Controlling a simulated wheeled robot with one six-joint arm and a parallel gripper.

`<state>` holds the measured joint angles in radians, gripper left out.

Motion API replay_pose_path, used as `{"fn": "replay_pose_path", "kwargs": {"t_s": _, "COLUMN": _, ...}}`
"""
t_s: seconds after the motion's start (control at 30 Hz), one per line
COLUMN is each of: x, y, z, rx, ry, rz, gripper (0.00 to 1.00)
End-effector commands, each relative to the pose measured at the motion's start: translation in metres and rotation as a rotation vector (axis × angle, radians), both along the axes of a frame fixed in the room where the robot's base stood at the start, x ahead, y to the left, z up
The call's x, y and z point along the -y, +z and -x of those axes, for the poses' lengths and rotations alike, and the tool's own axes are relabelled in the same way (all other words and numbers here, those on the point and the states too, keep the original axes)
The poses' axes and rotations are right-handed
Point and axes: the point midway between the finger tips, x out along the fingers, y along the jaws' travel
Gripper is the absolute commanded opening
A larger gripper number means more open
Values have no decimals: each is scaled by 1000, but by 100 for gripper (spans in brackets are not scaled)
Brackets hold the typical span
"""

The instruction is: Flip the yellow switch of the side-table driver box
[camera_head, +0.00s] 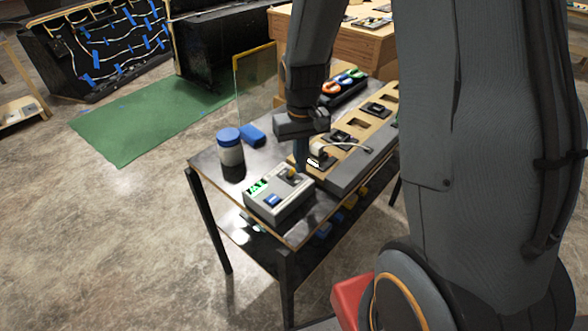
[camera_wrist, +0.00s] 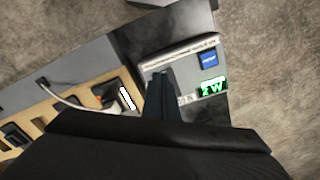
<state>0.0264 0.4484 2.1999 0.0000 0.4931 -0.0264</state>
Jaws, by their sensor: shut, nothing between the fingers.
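The driver box (camera_head: 277,204) is a light grey case on the near end of the dark side table (camera_head: 205,158). Its top carries a green lit display (camera_head: 258,187), a blue button or label (camera_head: 271,200) and a small yellow switch (camera_head: 292,173). My gripper (camera_head: 301,166) is shut and empty, pointing down just behind the switch in the head view. In the wrist view my gripper fingers (camera_wrist: 163,95) reach over the box (camera_wrist: 190,62), beside the green display (camera_wrist: 212,87) and blue patch (camera_wrist: 208,60). The yellow switch is hidden there; contact cannot be told.
A wooden-slotted grey console (camera_head: 345,165) with a white cable (camera_head: 348,145) lies to the right. A clear panel (camera_head: 255,75) stands at the far edge.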

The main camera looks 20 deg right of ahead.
Motion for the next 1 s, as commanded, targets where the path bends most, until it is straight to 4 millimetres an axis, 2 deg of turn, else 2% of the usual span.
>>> {"fn": "replay_pose_path", "kwargs": {"t_s": 1.0, "x": 0, "y": -27, "z": 0, "rx": -1, "ry": 0, "rz": 0, "gripper": 0}}
